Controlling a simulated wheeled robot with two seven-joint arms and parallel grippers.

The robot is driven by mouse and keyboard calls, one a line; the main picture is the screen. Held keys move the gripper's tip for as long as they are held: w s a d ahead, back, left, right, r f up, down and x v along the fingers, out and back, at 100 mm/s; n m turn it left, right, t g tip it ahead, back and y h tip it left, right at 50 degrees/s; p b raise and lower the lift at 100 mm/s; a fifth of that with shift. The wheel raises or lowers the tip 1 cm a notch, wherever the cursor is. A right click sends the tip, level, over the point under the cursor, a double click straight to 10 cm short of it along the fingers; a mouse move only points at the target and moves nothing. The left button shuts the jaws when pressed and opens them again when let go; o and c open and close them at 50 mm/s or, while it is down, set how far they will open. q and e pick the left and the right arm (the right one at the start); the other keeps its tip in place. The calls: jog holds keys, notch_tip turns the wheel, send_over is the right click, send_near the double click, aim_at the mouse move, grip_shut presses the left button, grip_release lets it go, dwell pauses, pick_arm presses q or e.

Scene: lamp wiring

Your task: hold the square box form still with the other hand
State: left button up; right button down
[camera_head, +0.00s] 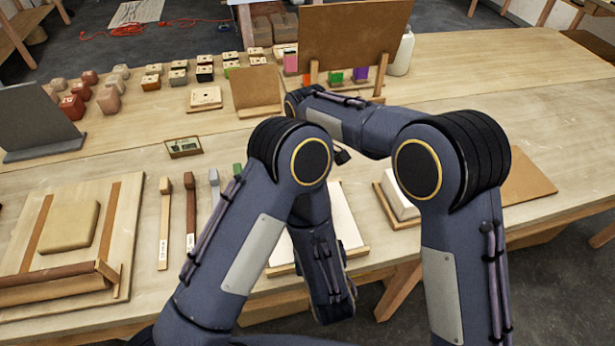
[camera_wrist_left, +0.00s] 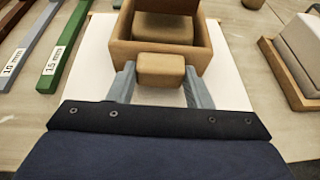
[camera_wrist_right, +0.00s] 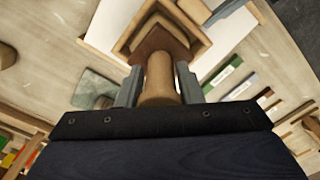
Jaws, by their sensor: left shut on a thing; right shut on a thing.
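The square box form (camera_wrist_left: 126,52), a tan open-topped wooden box, stands on a white sheet (camera_wrist_left: 92,70) in the left wrist view. My left gripper (camera_wrist_left: 160,72) is shut on a small tan block (camera_wrist_left: 160,66) at the box's near wall. In the right wrist view my right gripper (camera_wrist_right: 158,74) is shut on a round wooden handle (camera_wrist_right: 158,82). A brown piece (camera_wrist_right: 162,42) at the handle's far end lies within the outline of the box form (camera_wrist_right: 196,12); contact is unclear. In the head view my arms hide both grippers and the box.
Green (camera_wrist_left: 66,45) and grey marked bars lie left of the sheet in the left wrist view. A pale block in a wooden tray (camera_wrist_left: 284,70) stands at right. In the head view a board with a tan pad (camera_head: 72,226) lies at left, and several small blocks stand behind.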

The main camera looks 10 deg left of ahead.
jog(key=shift+f, duration=0.1)
jog(key=shift+f, duration=1)
jog(key=shift+r, duration=1.15)
jog(key=shift+f, duration=0.15)
jog(key=shift+f, duration=1)
jog(key=shift+r, duration=1.15)
jog(key=shift+r, duration=0.1)
